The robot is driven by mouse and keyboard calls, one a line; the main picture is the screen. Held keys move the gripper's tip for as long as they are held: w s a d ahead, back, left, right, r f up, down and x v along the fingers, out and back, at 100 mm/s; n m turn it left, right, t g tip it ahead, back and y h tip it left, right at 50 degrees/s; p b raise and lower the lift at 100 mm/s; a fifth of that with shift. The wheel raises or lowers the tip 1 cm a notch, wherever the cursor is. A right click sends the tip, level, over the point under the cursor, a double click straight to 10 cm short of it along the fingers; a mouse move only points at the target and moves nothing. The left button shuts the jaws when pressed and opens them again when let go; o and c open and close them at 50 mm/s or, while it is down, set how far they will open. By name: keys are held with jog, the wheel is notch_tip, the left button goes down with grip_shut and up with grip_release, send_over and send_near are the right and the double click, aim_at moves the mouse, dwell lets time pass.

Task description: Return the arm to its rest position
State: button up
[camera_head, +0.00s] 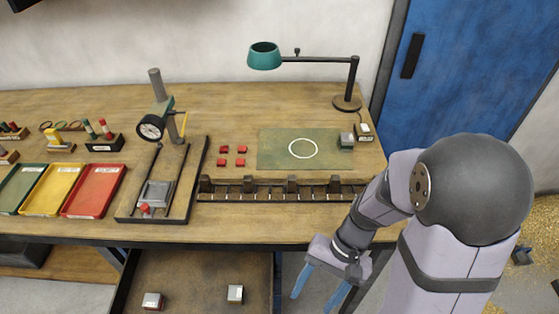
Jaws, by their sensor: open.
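My arm stands at the right of the view, in front of the wooden bench (240,228). Its upper links are bent downward. My gripper (318,303) hangs in front of the bench's front edge, with two blue fingers spread apart. No object shows between the fingers. The fingertips reach close to the bottom of the picture.
A slotted rack (285,190) runs along the bench's front. Behind it lie a green mat (280,151), red blocks (240,162) and a lamp (265,57). A gauge stand (152,127) and trays (94,190) are left. A lower shelf (195,278) holds two small blocks.

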jog(key=w+d+r+n+t+h+p, duration=0.1)
jog(key=w+d+r+n+t+h, duration=0.2)
jog(key=d+r, duration=0.3)
jog(key=shift+w+d+r+n+t+h, duration=0.15)
jog(key=shift+w+d+n+t+h, duration=0.15)
jog(key=shift+w+d+n+h, duration=0.25)
